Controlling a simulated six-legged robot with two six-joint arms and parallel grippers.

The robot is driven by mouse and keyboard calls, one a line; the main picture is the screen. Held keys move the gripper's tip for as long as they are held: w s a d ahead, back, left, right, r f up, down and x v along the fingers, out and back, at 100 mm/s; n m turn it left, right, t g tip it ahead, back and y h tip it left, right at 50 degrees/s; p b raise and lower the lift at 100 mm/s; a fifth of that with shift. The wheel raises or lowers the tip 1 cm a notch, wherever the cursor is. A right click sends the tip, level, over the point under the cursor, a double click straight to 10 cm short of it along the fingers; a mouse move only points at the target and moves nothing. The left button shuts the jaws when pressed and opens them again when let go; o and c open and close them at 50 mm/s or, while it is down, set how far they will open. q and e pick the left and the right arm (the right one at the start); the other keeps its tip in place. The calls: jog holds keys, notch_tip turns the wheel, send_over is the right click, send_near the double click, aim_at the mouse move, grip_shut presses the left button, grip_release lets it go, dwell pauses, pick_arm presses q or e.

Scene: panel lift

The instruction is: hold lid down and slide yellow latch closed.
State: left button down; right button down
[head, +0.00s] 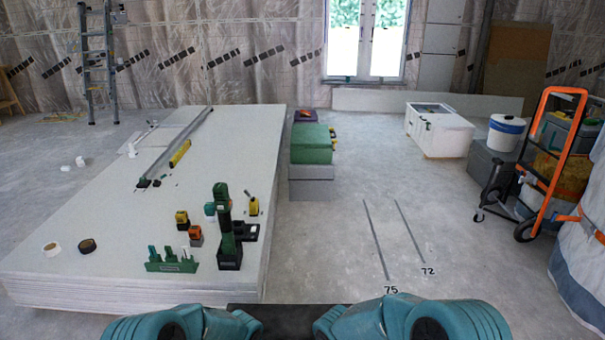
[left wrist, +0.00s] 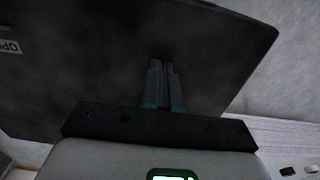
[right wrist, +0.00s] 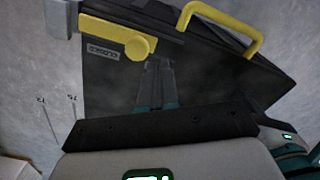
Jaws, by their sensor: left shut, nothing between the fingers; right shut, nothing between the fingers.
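A dark box or lid face fills much of the right wrist view (right wrist: 115,85). It carries a yellow latch (right wrist: 117,36) with a rounded knob, beside a small label that seems to read CLOSED. A yellow handle (right wrist: 250,30) sits to its right. My right gripper (right wrist: 160,65) is shut and empty, its tips just below the latch knob; I cannot tell if they touch. In the left wrist view a dark panel (left wrist: 90,50) with a partly cut-off label lies ahead of my left gripper (left wrist: 160,65), which is shut and empty. Contact there is unclear. The head view shows neither gripper.
A stack of boards (head: 100,225) with tools stands at the left in the head view. A green box (head: 311,145) on grey blocks is ahead. A white crate (head: 440,130) and an orange hand truck (head: 545,160) stand at the right. The floor between is clear.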

pick_arm(q)
jog(key=shift+f, duration=0.15)
pick_arm(e)
jog(key=shift+f, duration=1.85)
jog(key=shift+d, duration=0.2)
pick_arm(q)
jog(key=shift+s, duration=0.1)
pick_arm(e)
jog(key=shift+d, duration=1.25)
jog(key=shift+a, duration=0.1)
pick_arm(q)
jog(key=shift+f, duration=0.1)
pick_arm(e)
jog(key=shift+a, duration=1.7)
notch_tip(320, 180, up, 8)
